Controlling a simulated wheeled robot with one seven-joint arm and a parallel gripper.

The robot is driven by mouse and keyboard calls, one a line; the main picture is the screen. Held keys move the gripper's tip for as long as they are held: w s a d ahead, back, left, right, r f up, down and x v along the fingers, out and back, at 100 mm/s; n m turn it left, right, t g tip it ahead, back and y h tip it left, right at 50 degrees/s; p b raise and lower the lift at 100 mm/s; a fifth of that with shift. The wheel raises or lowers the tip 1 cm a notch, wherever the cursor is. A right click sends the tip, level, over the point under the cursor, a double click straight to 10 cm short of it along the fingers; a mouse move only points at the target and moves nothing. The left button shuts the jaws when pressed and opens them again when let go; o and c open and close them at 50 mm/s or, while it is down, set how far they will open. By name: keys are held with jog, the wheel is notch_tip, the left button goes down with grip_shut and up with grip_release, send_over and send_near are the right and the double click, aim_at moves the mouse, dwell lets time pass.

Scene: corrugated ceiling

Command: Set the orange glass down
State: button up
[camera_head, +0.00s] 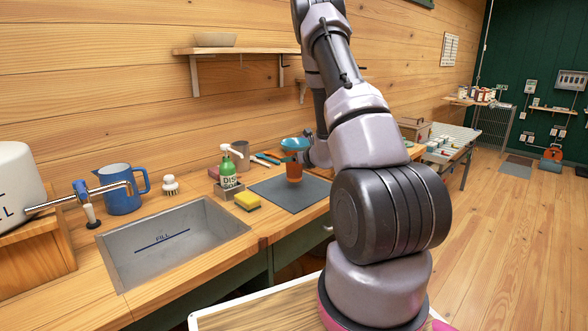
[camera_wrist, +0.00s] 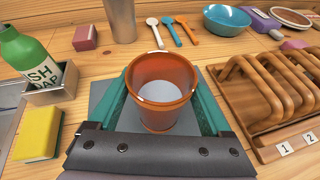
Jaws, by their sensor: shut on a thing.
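The orange glass (camera_wrist: 163,105) is upright between the two teal fingers of my gripper (camera_wrist: 160,85), which is shut on it. Its open rim faces the wrist camera, and it looks empty inside. In the head view the orange glass (camera_head: 294,172) shows over the far part of the dark grey mat (camera_head: 285,200); my arm covers much of the gripper there. The grey mat (camera_wrist: 101,92) also shows around the glass in the wrist view. I cannot tell whether the glass's base touches the mat or hangs just above it.
Left of the mat are a yellow sponge (camera_wrist: 37,133) and a green soap bottle (camera_wrist: 22,58) in a holder. A wooden rack (camera_wrist: 265,95) stands close on the right. Behind are a metal cup (camera_wrist: 121,18), several spoons (camera_wrist: 173,33) and a blue bowl (camera_wrist: 227,20).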

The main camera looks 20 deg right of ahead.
aim_at(294, 167)
jog(key=shift+f, duration=1.6)
jog(key=shift+f, duration=0.15)
jog(key=o, duration=1.5)
